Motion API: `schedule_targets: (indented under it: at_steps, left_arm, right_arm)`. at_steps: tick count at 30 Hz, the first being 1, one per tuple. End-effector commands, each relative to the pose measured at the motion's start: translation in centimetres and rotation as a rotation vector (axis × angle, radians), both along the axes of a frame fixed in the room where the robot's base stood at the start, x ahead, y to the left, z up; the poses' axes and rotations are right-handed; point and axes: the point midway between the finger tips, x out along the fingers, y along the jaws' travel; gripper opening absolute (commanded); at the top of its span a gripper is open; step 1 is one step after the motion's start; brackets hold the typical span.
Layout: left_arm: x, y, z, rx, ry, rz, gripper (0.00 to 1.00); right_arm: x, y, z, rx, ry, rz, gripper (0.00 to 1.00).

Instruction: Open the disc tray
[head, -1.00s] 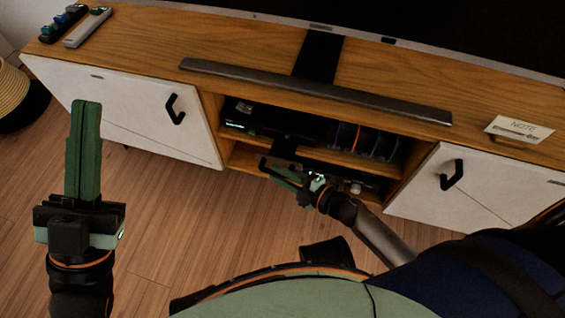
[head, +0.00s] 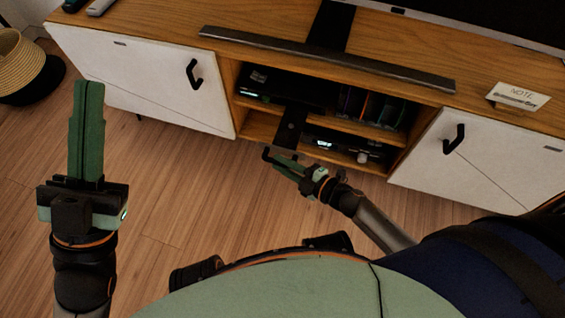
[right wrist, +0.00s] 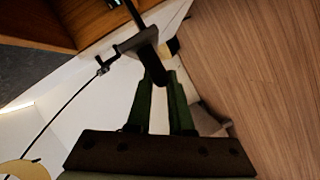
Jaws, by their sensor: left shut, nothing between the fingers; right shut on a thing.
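The black disc player (head: 270,92) sits on the upper shelf of the cabinet's open middle bay. A narrow dark piece, seemingly its disc tray (head: 291,128), sticks well out past the shelf front. My right gripper (head: 276,160) is at the tray's outer end, in front of the bay, and is shut on it. In the right wrist view the green fingers (right wrist: 160,80) meet the dark tray (right wrist: 146,52), which has a thin crossbar. The exact grip point is partly hidden. My left gripper (head: 88,88) is shut and empty, over the floor in front of the left door.
A device with a lit display (head: 322,143) stands on the lower shelf. Upright cases (head: 370,106) stand right of the player. White doors with black handles flank the bay. A soundbar (head: 330,58) and a note card (head: 518,97) lie on top. The floor (head: 200,215) in front is clear.

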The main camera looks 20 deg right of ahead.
Motion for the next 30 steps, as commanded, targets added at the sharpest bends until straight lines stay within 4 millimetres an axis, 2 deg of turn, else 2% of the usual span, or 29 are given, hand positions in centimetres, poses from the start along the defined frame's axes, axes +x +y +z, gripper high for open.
schedule_targets:
  at_steps: [6, 7, 14, 23, 26, 30]
  left_arm:
    - [0.0, 0.1, 0.1, -0.007, 0.000, 0.004, 0.00]
    - [0.0, 0.1, 0.1, -0.007, 0.000, 0.004, 0.00]
    - [0.1, 0.1, 0.1, -0.010, -0.001, 0.004, 0.00]
    - [0.1, 0.1, 0.2, -0.009, 0.000, 0.004, 0.00]
    - [0.1, 0.1, 0.6, -0.011, 0.000, 0.003, 0.00]
    - [0.0, 0.1, 1.7, -0.016, -0.001, -0.001, 0.00]
  right_arm:
    - [-0.1, -0.2, -0.2, -0.004, 0.004, -0.003, 0.00]
    - [-0.1, -0.2, -0.2, -0.004, 0.004, -0.003, 0.23]
    - [0.0, -0.1, -0.1, -0.002, 0.002, -0.001, 0.49]
    - [-0.2, -0.1, 0.0, 0.000, 0.002, -0.001, 0.50]
    - [-0.9, -0.7, 0.3, -0.001, 0.004, -0.001, 0.50]
    - [-2.9, -2.1, 0.9, -0.001, 0.006, -0.002, 0.50]
